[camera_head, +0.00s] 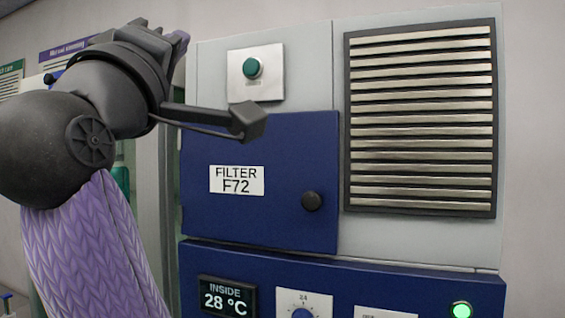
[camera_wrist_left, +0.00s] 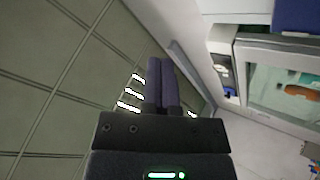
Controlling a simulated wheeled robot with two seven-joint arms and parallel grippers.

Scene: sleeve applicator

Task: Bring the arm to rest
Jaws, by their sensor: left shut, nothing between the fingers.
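My left arm comes in from the left in the head view, its lower part covered in a purple knit pattern. My left gripper (camera_head: 178,42) is at the upper left, partly hidden behind my dark wrist, with a bit of a purple finger showing. In the left wrist view its two purple fingers (camera_wrist_left: 162,84) lie side by side, shut, with nothing between them. My right gripper is in neither view.
A grey and blue machine stands ahead, with a blue filter door (camera_head: 270,225), black knob (camera_head: 312,201), green button (camera_head: 252,68) and louvred vent (camera_head: 420,120). A temperature display (camera_head: 227,297) is below. A glass-fronted cabinet (camera_wrist_left: 285,75) shows in the left wrist view.

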